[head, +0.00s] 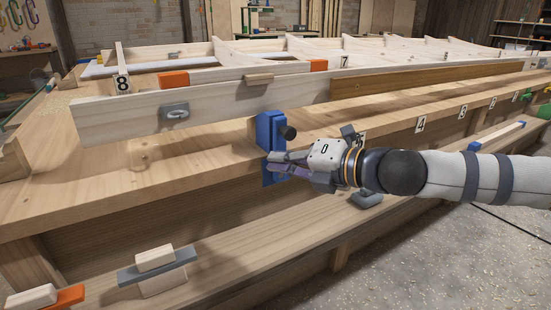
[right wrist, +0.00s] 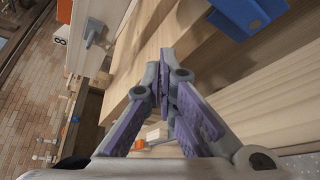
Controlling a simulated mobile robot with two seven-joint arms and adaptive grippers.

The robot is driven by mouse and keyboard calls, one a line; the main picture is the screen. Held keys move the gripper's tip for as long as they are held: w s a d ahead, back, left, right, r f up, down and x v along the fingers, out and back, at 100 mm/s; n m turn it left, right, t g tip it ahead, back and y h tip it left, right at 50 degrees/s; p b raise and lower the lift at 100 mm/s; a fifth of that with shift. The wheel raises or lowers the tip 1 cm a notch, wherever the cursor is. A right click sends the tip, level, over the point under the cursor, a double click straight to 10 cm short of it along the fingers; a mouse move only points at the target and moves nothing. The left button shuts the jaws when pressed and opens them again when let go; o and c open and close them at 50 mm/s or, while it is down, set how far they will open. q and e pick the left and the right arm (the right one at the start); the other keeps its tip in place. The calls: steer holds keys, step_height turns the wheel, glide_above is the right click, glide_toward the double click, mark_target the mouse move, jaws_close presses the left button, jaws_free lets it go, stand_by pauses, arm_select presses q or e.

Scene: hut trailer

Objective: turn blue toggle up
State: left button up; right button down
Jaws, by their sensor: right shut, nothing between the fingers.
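The blue toggle (head: 266,131) is a blue clamp-like piece at the front edge of the workbench, with a dark round knob on its right side. Blue also shows lower down, on the bench's front face behind my fingers. My right gripper (head: 272,163) is shut and empty, its fingertips in front of the blue piece's lower part and partly hiding it. I cannot tell whether they touch. In the right wrist view the closed fingertips (right wrist: 167,58) point at the bench edge, and a blue part (right wrist: 238,14) shows apart from them at the upper right. My left gripper is not in view.
The wooden workbench (head: 90,190) carries a pale timber frame (head: 215,98) just above the toggle. A lower ledge (head: 225,255) runs below, with a grey-and-wood block (head: 158,277) at left and a grey piece (head: 367,200) under my arm. Open floor lies at lower right.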

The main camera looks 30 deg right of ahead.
steer(key=d+p+v, duration=0.1)
steer(key=v, duration=0.6)
steer(key=shift+f, duration=0.2)
steer(key=shift+p, duration=0.3)
